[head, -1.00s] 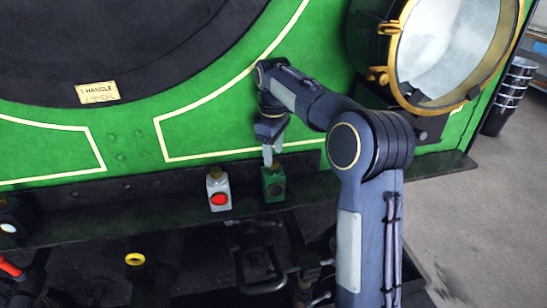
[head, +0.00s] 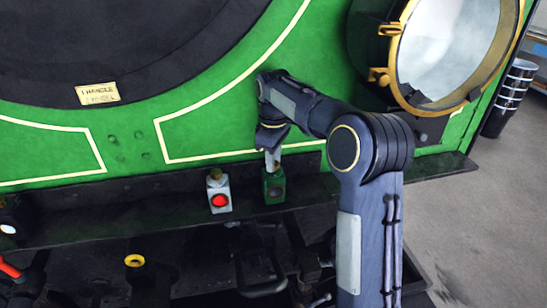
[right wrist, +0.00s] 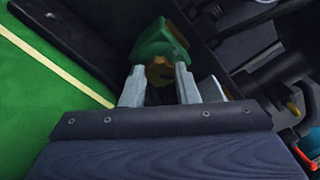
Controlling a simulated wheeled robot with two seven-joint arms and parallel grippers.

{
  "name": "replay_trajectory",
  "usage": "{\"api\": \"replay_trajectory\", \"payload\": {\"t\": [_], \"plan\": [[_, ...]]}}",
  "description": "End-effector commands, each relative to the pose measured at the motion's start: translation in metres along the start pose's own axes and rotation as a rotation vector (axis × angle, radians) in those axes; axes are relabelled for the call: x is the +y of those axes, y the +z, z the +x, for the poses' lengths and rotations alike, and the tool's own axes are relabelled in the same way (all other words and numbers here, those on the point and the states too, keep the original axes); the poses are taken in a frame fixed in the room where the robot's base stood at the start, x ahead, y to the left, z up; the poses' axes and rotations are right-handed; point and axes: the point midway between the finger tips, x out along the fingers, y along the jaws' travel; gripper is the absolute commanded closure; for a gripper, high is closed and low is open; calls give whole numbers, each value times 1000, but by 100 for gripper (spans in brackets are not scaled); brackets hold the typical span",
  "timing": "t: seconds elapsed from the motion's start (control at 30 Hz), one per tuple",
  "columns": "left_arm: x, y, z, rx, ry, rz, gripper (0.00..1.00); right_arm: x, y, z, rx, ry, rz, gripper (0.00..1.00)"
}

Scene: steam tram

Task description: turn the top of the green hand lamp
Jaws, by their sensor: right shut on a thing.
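The green hand lamp (head: 275,188) stands on the dark ledge below the green front, to the right of a grey lamp with a red lens (head: 219,192). My right gripper (head: 272,165) reaches down onto its top from above. In the right wrist view, the two grey fingers (right wrist: 160,83) are shut on the brass-coloured top (right wrist: 159,70) of the green lamp, one on each side. The lamp's green body (right wrist: 160,38) shows beyond them. My left gripper is not in view.
Black pipes and a yellow-ringed fitting (head: 134,260) lie below the ledge. A stack of dark buckets (head: 508,98) stands at far right beside clear floor.

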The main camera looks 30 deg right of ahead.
Motion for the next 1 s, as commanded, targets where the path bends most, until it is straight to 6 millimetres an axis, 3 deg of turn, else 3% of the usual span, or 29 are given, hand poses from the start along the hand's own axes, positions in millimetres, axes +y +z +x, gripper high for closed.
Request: {"api": "replay_trajectory", "payload": {"t": [0.37,1.0], "plan": [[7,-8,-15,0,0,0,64,0,0,-4,-1,-1,151,95],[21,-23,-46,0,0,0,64,0,-1,-2,1,0,687,95]]}}
